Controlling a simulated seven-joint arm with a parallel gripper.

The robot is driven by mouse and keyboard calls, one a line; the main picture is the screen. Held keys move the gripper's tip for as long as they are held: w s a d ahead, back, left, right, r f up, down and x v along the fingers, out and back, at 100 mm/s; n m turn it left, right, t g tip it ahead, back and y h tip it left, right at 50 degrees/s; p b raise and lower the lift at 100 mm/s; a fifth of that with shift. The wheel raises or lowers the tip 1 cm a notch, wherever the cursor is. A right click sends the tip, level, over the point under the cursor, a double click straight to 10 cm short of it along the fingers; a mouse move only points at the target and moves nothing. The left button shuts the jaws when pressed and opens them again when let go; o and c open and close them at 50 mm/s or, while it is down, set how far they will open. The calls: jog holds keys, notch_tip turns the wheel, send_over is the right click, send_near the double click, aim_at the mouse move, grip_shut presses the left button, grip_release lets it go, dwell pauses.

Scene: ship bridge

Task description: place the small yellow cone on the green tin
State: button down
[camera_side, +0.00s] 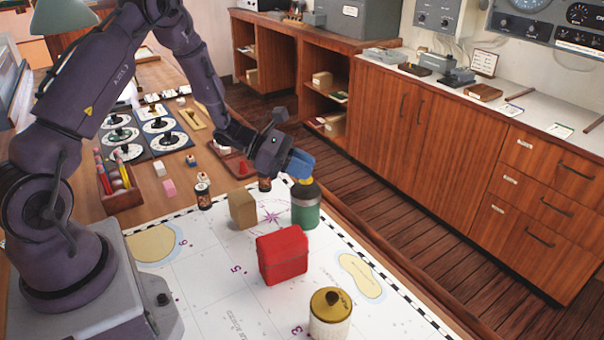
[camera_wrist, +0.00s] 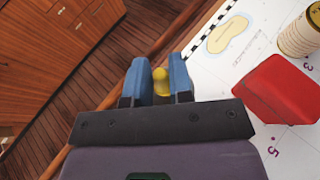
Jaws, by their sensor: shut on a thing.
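My gripper (camera_side: 302,166), with blue fingers, is shut on the small yellow cone (camera_side: 304,181). In the wrist view the yellow cone (camera_wrist: 161,78) shows between the two fingertips (camera_wrist: 160,82).
A red box (camera_side: 282,256) and a tan block (camera_side: 243,210) stand near the tin on the chart (camera_side: 215,290). A ribbed cream jar with a gold lid (camera_side: 330,312) stands at the front. A dark small jar (camera_side: 203,196) is left. The table edge lies right of the tin.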

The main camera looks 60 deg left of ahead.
jog(key=shift+f, duration=1.05)
jog(key=shift+s+f, duration=0.1)
jog(key=shift+f, duration=0.05)
jog(key=c, duration=1)
grip_release()
